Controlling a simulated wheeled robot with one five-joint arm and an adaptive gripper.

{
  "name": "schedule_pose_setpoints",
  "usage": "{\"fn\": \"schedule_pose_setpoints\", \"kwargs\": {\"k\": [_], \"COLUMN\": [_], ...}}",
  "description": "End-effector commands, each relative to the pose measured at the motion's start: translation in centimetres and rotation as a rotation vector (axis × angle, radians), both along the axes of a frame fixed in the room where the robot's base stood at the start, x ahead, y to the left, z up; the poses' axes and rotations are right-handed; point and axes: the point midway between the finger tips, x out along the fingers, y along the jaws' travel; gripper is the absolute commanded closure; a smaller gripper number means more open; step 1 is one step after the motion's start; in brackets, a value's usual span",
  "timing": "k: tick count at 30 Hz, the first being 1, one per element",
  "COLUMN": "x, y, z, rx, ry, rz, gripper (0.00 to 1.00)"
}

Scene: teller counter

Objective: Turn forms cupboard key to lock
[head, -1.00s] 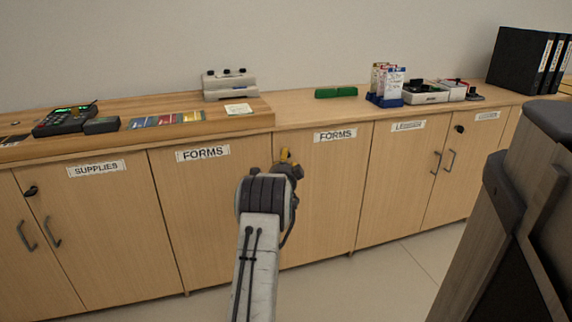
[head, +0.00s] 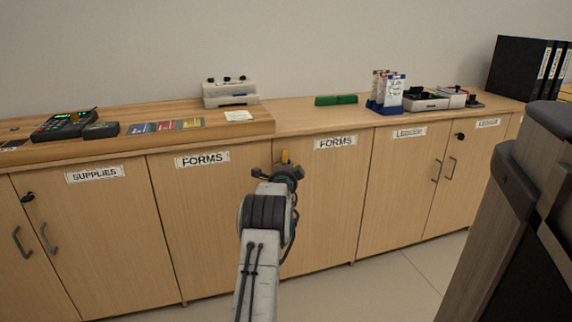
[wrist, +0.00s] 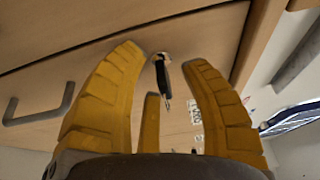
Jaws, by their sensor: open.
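The forms cupboard has two light wood doors labelled FORMS, a left door (head: 205,225) and a right door (head: 330,205). My gripper (wrist: 172,75) is open, its yellow fingers pointing at the cupboard front. In the wrist view a dark key (wrist: 162,80) sticks out of a round lock (wrist: 161,57), with a small metallic piece hanging below it. The key lies between the two larger fingers, and I see no contact with them. A third finger shows lower, between them. In the head view my gripper (head: 285,158) is near the seam between the FORMS doors, and my arm hides the key.
The supplies cupboard (head: 100,240) with a key (head: 28,197) is at left; more cupboards stand at right. The counter (head: 300,112) holds a card terminal (head: 65,125), a leaflet holder (head: 390,98) and black binders (head: 520,68). A dark-topped wooden piece (head: 520,210) stands close at right.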

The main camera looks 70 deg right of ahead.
Motion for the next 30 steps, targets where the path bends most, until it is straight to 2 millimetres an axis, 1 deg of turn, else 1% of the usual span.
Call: {"fn": "schedule_pose_setpoints", "kwargs": {"k": [1,2,14,23,30], "x": [0.0,0.0,0.0,0.0,0.03], "y": [0.01,0.01,0.01,0.01,-0.02], "z": [-0.01,-0.01,-0.01,-0.04,-0.12], "rx": [0.0,0.0,0.0,-0.003,-0.099], "ry": [0.0,0.0,0.0,0.004,0.136], "rz": [0.0,0.0,0.0,0.0,-0.005], "gripper": [0.61,0.63,0.99,1.0,1.0]}}
